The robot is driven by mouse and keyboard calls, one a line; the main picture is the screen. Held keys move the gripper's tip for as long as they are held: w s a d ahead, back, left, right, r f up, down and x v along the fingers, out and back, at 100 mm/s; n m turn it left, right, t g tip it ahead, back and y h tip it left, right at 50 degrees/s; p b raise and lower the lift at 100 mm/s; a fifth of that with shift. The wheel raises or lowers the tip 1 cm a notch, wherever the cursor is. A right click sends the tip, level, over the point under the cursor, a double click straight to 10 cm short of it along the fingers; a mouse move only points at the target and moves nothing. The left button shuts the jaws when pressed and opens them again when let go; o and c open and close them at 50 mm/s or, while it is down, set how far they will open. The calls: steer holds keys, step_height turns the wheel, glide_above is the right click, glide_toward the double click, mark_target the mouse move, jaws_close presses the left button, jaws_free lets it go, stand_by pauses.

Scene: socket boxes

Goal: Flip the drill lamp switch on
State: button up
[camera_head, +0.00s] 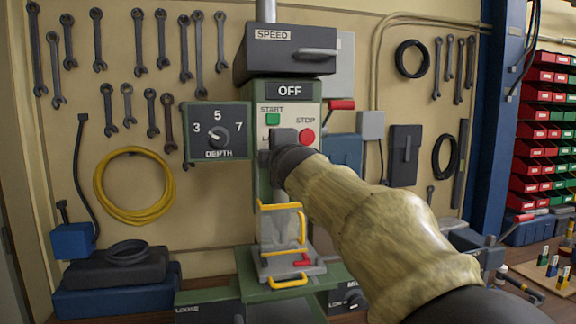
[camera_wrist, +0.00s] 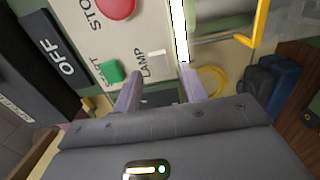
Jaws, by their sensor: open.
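The drill press has a pale control panel (camera_head: 272,112) with a green START button (camera_head: 273,119) and a red STOP button (camera_head: 307,136). In the head view my gripper (camera_head: 282,143) covers most of the LAMP label, and its fingers are hard to make out. In the wrist view my gripper (camera_wrist: 159,90) is open, its two fingers apart and pointing at the panel near the LAMP label (camera_wrist: 141,66). A small pale rectangle (camera_wrist: 157,60), apparently the lamp switch, lies beside the label, just beyond the fingertips. Its position and any contact cannot be told. A bright white strip (camera_wrist: 180,30) runs along the panel edge.
The OFF display (camera_head: 290,90) and SPEED box (camera_head: 285,52) sit above the panel. The DEPTH dial box (camera_head: 217,130) stands to the left. A yellow guard (camera_head: 283,230) is below, and a red-handled lever (camera_head: 341,104) is at the right.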

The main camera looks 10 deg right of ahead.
steer(key=s+b, duration=1)
steer(key=s, duration=0.5)
steer(key=shift+s, duration=0.35)
steer(key=shift+a+f, duration=0.1)
steer(key=shift+a, duration=0.05)
